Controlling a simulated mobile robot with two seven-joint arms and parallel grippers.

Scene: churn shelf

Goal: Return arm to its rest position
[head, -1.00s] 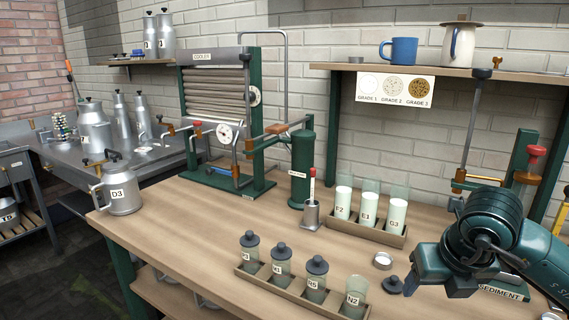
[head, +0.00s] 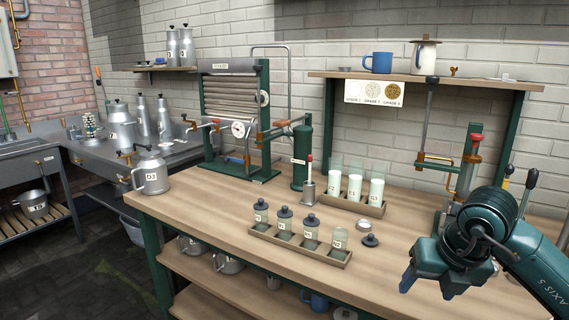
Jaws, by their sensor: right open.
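My right gripper (head: 425,283) is at the lower right, over the front edge of the wooden bench (head: 200,224). Its blue-green fingers point down and left, apart and empty. The gripper is clear of the jar rack (head: 262,235) to its left. My left gripper is not in view. My right arm (head: 535,265) comes in from the right edge and hides part of the bench's right end.
The rack holds several small jars; a loose dark lid (head: 370,240) and a metal ring (head: 363,224) lie beside it. White-filled glasses stand in a tray (head: 372,208) behind. A sediment tester (head: 466,165) stands behind my arm. A can (head: 150,173) stands at the left corner.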

